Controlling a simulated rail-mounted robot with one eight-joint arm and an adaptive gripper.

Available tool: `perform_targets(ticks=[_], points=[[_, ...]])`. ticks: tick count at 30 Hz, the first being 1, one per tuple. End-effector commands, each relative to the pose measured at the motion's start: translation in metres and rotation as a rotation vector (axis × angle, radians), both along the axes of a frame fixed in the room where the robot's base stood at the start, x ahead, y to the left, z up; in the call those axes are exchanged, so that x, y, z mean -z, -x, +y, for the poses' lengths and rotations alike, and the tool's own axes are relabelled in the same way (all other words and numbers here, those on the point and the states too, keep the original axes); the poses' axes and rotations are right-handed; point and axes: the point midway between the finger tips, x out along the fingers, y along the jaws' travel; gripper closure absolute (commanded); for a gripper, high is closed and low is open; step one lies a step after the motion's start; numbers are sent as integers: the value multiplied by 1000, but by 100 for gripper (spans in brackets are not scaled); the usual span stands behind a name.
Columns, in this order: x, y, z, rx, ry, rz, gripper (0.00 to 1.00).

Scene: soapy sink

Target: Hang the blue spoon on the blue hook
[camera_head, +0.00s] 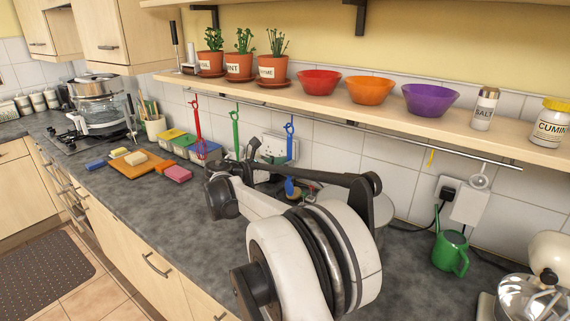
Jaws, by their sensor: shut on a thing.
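The blue spoon (289,144) stands upright in front of the tiled wall, its looped top just under the rail. My gripper (280,160) is small and dark in this view and partly hidden by my own arm. It is shut on the blue spoon's handle. The blue hook is too small to tell apart from the spoon's top, so I cannot tell whether the loop is on it.
A red utensil (196,118) and a green one (236,132) hang left of the blue spoon from the rail (400,138). The shelf (360,112) above holds potted herbs, bowls and jars. A socket and a green watering can (450,251) are to the right.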

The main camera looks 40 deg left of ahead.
Motion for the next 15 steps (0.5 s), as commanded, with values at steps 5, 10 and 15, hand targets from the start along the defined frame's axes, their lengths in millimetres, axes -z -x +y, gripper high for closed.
perform_targets(ticks=[5, 10, 15], points=[[0, 0, 0, 0, 0, 0, 100], [0, 0, 0, 0, 0, 0, 70], [0, 0, 0, 0, 0, 0, 63]])
